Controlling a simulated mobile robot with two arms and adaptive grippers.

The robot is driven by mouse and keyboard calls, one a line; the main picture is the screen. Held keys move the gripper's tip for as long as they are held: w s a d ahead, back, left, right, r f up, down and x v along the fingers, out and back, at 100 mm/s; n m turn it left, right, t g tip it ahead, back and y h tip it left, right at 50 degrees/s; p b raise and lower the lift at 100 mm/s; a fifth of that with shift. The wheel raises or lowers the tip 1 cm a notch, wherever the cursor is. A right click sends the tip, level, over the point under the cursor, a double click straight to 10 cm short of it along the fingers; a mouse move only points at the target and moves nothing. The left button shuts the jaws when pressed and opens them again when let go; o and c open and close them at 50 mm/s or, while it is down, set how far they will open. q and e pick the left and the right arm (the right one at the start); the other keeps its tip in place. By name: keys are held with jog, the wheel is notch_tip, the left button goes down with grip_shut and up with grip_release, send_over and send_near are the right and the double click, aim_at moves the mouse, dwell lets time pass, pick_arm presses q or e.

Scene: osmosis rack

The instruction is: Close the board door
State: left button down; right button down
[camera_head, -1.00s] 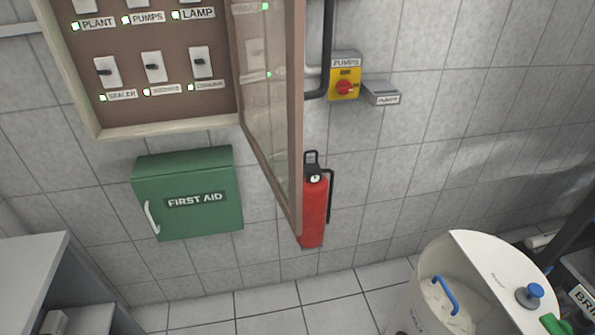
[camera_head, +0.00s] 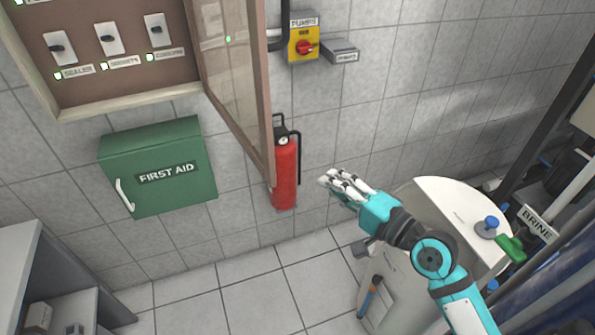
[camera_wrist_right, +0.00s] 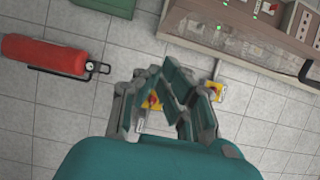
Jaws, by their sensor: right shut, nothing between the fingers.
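The board (camera_head: 122,82) is on the wall at the upper left of the head view, with several switches and green lights. Its door (camera_head: 240,95), a glazed panel in a brown frame, is hinged at the board's right side and stands open, sticking out from the wall. The door also shows at the upper right of the wrist view (camera_wrist_right: 235,45). My right gripper (camera_head: 326,181) is shut and empty, to the right of the door's lower free corner and apart from it. It also shows in the wrist view (camera_wrist_right: 165,75). My left gripper is not in view.
A red fire extinguisher (camera_head: 285,178) hangs behind the door's lower end. A green first aid box (camera_head: 160,168) is below the board. A yellow pump switch (camera_head: 303,40) is right of the door. A white tank (camera_head: 450,205) stands near my right arm.

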jog(key=w+a+p, duration=0.5)
jog(key=a, duration=0.5)
jog(key=shift+w, duration=0.3)
jog(key=shift+f, duration=0.1)
